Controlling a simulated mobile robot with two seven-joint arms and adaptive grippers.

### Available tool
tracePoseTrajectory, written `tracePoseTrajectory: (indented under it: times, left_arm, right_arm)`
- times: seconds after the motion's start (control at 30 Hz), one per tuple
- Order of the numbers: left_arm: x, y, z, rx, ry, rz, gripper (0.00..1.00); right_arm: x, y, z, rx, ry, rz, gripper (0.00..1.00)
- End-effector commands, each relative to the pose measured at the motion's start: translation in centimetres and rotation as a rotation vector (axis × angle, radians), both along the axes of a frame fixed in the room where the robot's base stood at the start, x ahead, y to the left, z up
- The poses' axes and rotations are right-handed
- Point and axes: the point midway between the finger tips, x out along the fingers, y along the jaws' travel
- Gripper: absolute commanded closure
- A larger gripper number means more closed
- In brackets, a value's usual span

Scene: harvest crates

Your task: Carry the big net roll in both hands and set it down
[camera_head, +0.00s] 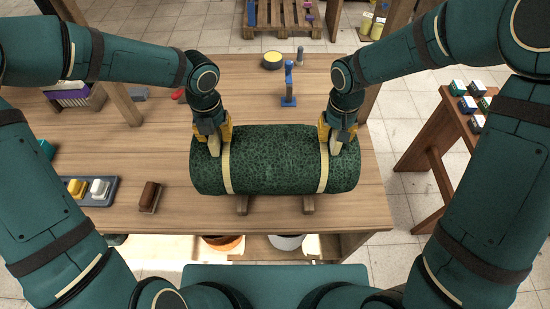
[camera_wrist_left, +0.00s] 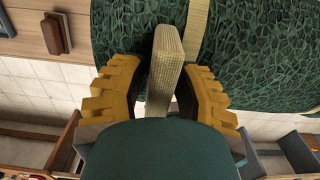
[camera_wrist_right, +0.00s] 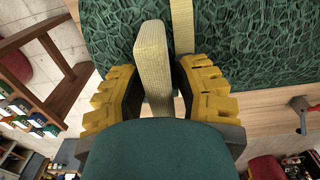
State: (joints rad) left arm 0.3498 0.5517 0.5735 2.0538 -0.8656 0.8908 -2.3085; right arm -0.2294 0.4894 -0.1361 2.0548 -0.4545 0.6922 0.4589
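The big net roll (camera_head: 275,165) is a dark green mesh cylinder with two pale straps, lying sideways near the table's front edge. It appears to rest on two wooden supports (camera_head: 308,204). My left gripper (camera_head: 213,143) is at its left strap, and my right gripper (camera_head: 338,140) is at its right strap. In the left wrist view, yellow fingers stand open on both sides of a pale woven handle (camera_wrist_left: 166,70). In the right wrist view, the fingers likewise straddle the other handle (camera_wrist_right: 153,65), with small gaps. The roll's underside is hidden.
The wooden table (camera_head: 160,175) holds a blue stand (camera_head: 288,88), a yellow-topped round tin (camera_head: 272,60), a brown block (camera_head: 150,196) and a tray (camera_head: 103,198) at left. A wooden rack (camera_head: 440,130) stands apart at right.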

Motion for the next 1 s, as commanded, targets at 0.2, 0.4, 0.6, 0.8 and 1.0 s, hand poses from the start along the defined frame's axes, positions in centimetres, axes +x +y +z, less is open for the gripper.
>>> tracePoseTrajectory:
  times: [0.2, 0.4, 0.6, 0.8, 1.0]
  left_arm:
    - [0.0, 0.0, 0.0, 0.000, 0.000, 0.000, 1.00]
    - [0.0, 0.0, -0.1, 0.000, 0.001, 0.000, 1.00]
    - [0.1, 0.0, 0.1, -0.001, -0.002, -0.001, 1.00]
    - [0.0, 0.0, 0.5, -0.001, -0.001, -0.001, 1.00]
    - [0.1, 0.0, 1.6, -0.001, -0.002, -0.001, 1.00]
  right_arm:
    - [0.0, 0.0, 0.0, 0.000, 0.000, 0.000, 1.00]
    - [0.0, 0.0, 0.0, 0.000, 0.001, 0.000, 1.00]
    - [0.1, 0.1, 0.1, 0.001, -0.003, 0.001, 1.00]
    - [0.0, 0.1, 0.5, 0.001, -0.002, 0.001, 1.00]
    - [0.1, 0.1, 1.6, 0.001, -0.003, 0.001, 1.00]
